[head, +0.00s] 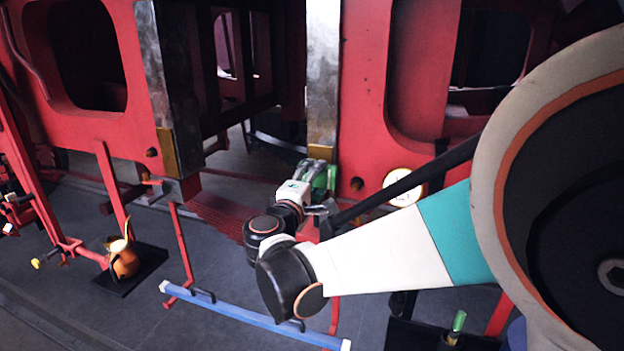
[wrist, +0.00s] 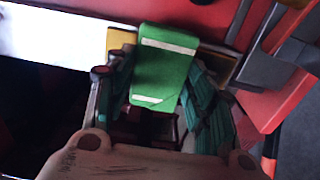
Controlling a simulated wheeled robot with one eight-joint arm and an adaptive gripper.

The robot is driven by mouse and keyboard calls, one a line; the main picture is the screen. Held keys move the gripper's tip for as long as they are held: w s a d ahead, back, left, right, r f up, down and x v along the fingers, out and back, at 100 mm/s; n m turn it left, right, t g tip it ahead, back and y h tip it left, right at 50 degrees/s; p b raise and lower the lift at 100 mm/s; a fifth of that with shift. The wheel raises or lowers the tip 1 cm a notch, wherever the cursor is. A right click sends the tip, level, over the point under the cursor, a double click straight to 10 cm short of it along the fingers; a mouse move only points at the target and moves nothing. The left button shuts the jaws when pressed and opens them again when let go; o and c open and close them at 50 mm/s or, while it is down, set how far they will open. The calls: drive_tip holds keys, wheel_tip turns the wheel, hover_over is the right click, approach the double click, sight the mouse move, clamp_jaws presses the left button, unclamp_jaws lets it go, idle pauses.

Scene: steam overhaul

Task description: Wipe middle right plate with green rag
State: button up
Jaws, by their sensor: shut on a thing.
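My gripper (head: 322,176) is shut on the green rag, in front of the red frame. In the wrist view, the green rag (wrist: 165,65) is a folded block with white stripes between the fingers of my gripper (wrist: 160,88). The rag is small and partly hidden by the gripper in the head view. A grey metal plate (head: 323,75) stands upright just above the gripper, with a brass strip at its lower end. A bright plate (wrist: 50,35) shows at upper left in the wrist view. I cannot tell whether the rag touches a plate.
A darker plate (head: 175,65) stands on the frame to the left. A round gauge (head: 405,187) sits right of my gripper. A blue bar (head: 245,314) lies low in front. A copper pot (head: 124,260) stands at the left. The grey floor (head: 225,265) is partly clear.

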drive_tip(key=shift+f+b, duration=3.55)
drive_tip(key=shift+f, duration=1)
drive_tip(key=shift+s, duration=0.1)
drive_tip(key=shift+s+a, duration=0.15)
drive_tip(key=shift+s, duration=0.3)
drive_tip(key=shift+c, duration=0.7)
drive_tip(key=shift+v, duration=2.45)
drive_tip(key=v, duration=0.3)
drive_tip(key=shift+s+r, duration=0.1)
